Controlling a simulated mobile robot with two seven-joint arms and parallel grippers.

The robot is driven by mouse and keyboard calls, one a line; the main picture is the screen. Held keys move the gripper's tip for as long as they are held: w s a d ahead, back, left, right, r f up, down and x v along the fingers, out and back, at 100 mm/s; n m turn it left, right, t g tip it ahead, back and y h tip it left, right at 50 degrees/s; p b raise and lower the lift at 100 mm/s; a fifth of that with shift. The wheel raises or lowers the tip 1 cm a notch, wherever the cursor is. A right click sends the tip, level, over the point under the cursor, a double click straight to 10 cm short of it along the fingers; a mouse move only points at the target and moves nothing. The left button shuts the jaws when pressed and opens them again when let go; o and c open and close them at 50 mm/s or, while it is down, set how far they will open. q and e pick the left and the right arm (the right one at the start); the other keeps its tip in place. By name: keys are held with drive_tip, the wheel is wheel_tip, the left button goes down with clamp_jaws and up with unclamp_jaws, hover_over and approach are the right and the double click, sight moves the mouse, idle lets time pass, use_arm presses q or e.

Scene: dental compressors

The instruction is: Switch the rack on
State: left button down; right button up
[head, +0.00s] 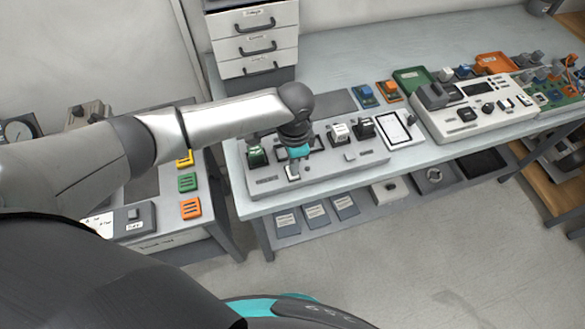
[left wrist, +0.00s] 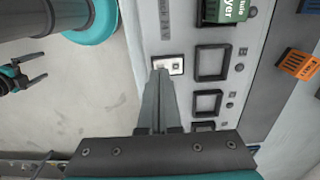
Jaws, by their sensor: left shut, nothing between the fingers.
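The rack (head: 345,163) is a light grey panel on the bench, with a green module (head: 257,157), a white module (head: 340,133) and a black module (head: 364,128) on it. A small white rocker switch (left wrist: 175,66) sits near its front edge. My left gripper (head: 293,170) is shut and empty, pointing down over that switch. In the left wrist view its fingertips (left wrist: 161,74) overlap the switch's near left part; I cannot tell whether they touch. The green module (left wrist: 225,10) and several empty square sockets (left wrist: 211,62) show beside it. My right gripper (left wrist: 30,72) is open and empty, away from the rack.
A white tablet-like board (head: 398,130) lies right of the rack, then a larger control unit (head: 470,112). Blue (head: 365,95) and orange (head: 389,90) modules lie behind. A drawer cabinet (head: 254,42) stands at the back left. A lower shelf (head: 410,187) holds several items.

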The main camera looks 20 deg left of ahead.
use_arm(q)
drive_tip(key=shift+f+b, duration=0.55)
drive_tip(key=shift+f, duration=0.4)
drive_tip(key=shift+r, duration=0.15)
idle(0.3)
wheel_tip(320, 180, up, 7)
drive_tip(key=p, duration=0.8)
idle(0.3)
